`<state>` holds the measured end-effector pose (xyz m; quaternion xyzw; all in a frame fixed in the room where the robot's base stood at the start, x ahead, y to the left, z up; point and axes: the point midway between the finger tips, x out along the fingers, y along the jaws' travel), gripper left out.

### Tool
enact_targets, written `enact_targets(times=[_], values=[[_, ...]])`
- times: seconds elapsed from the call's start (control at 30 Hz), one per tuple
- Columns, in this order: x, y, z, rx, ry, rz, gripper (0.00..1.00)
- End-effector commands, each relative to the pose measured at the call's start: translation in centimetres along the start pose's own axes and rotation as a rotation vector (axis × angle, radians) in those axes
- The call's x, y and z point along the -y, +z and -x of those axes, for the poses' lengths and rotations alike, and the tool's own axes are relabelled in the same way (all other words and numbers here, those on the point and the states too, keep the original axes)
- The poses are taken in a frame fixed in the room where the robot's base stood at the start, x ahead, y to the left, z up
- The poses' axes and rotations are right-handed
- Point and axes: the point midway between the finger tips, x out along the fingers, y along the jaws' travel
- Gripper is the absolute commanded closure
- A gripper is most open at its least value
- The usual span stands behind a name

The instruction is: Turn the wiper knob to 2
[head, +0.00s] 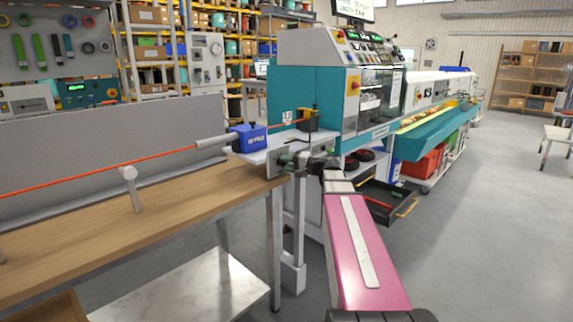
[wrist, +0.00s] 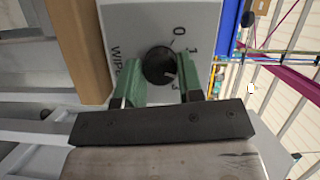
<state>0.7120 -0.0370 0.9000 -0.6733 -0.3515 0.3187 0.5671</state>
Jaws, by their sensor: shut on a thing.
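The wiper knob (wrist: 158,66) is a round black knob on a light grey panel (wrist: 120,18), seen in the wrist view. The numbers 0 and 1 show up and right of the knob, and a 3 shows partly at lower right; the spot between 1 and 3 is covered by a finger. A small pale mark on the knob faces right and slightly down; its exact setting is unclear. My gripper (wrist: 157,72) has its green fingers on either side of the knob, shut on it. In the head view my gripper (head: 300,163) is at the bench end, the knob hidden.
A blue unit (head: 248,137) with an orange cable (head: 100,170) stands above the gripper. A wooden bench (head: 150,205) is at left, a teal machine (head: 310,95) behind, and an open black drawer (head: 388,200) at right. The floor at right is clear.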

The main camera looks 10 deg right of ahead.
Motion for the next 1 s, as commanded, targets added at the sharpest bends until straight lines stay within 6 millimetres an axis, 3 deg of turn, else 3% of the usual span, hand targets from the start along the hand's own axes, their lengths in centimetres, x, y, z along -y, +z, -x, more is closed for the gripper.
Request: enact_targets(times=[0.67, 0.7, 0.73, 1.0], values=[[-0.05, -0.07, 0.03, -0.004, -0.02, -0.051, 0.89], [-0.05, -0.07, 0.03, -0.004, -0.02, -0.051, 0.53], [-0.05, -0.06, 0.02, -0.004, -0.02, -0.051, 0.43], [-0.05, -0.02, 0.03, -0.003, -0.02, -0.05, 0.4]])
